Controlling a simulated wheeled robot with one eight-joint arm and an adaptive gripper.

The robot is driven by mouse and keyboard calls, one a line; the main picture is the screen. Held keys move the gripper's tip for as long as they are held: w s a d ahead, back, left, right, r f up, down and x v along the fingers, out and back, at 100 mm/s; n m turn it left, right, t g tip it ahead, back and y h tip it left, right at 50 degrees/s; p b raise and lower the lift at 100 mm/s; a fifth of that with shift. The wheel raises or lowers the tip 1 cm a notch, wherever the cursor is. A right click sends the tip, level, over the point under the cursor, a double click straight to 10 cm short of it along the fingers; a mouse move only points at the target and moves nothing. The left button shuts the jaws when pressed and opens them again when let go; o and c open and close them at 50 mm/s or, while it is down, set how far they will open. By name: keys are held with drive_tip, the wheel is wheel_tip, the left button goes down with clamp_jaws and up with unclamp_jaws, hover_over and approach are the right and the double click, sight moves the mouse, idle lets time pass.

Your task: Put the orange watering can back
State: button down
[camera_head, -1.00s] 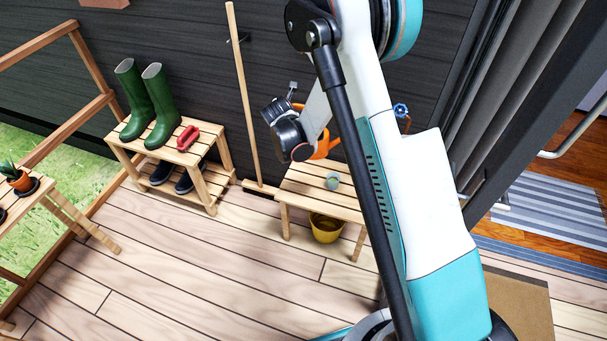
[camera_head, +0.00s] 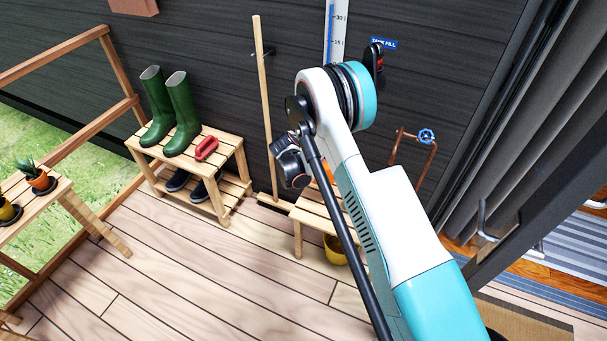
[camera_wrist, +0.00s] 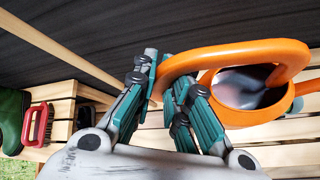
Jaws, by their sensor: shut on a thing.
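The orange watering can (camera_wrist: 270,112) fills the right of the wrist view, with its round opening facing up toward the camera. My gripper (camera_wrist: 168,92) is shut on the can's looped orange handle. The can is over or on a slatted wooden bench (camera_wrist: 285,153); I cannot tell whether it touches the slats. In the head view only a sliver of orange shows behind my arm, above the slatted bench (camera_head: 304,217). My gripper's fingers are hidden there by the arm.
A wooden rack (camera_head: 228,150) holds green boots (camera_head: 181,112) and a red brush (camera_head: 207,148), with dark shoes below. A broom (camera_head: 264,100) leans on the wall. A yellow pot (camera_head: 334,250) stands under the bench. A plant table (camera_head: 45,200) is at left. Deck boards in front are clear.

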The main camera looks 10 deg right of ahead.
wheel_tip(320, 180, down, 14)
drive_tip(key=b, duration=0.4)
idle(0.4)
drive_tip(key=c, duration=1.6)
unclamp_jaws()
drive_tip(key=shift+o, duration=0.2)
drive_tip(key=shift+r, duration=0.1)
drive_tip(key=p+v, duration=0.3)
drive_tip(key=v, duration=0.9)
drive_tip(key=s+d+r+m+g+y, duration=0.1)
drive_tip(key=s+d+r+m, duration=0.2)
drive_tip(key=r, duration=0.8)
drive_tip(key=s+d+r+m, duration=0.1)
drive_tip(key=s+r+m, duration=0.3)
drive_tip(key=r, duration=0.6)
drive_tip(key=s+d+r+m+g+y, duration=0.1)
drive_tip(key=s+d+r+m, duration=0.2)
drive_tip(key=r, duration=0.8)
drive_tip(key=s+r+m+y, duration=0.1)
drive_tip(key=s+r+m, duration=0.65)
drive_tip(key=s, duration=0.75)
drive_tip(key=s+m+y, duration=0.1)
drive_tip(key=s+m, duration=0.5)
drive_tip(key=s, duration=1)
drive_tip(key=shift+d+r+m, duration=0.3)
drive_tip(key=shift+r+m, duration=0.05)
